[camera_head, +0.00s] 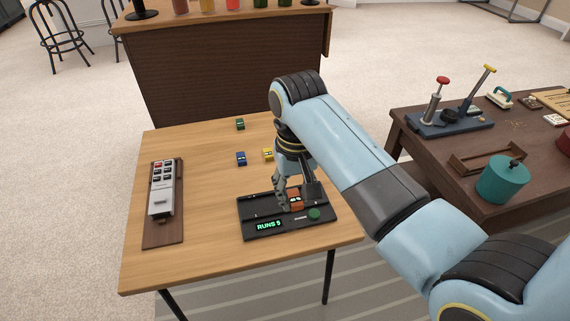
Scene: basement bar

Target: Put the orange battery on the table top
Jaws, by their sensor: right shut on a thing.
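The orange battery (296,200) is held by my right gripper (294,203), which is shut on it. It sits at or just above the black device (260,212) with a green "RUNS 5" display; I cannot tell whether it touches the device. The gripper fingers partly hide the battery. The device lies on the front right of the wooden table top (210,245). My left gripper is not in view.
A remote-like unit (162,192) lies on a dark board at left. Bare table lies between it and the device. A dark side table (450,165) stands at right.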

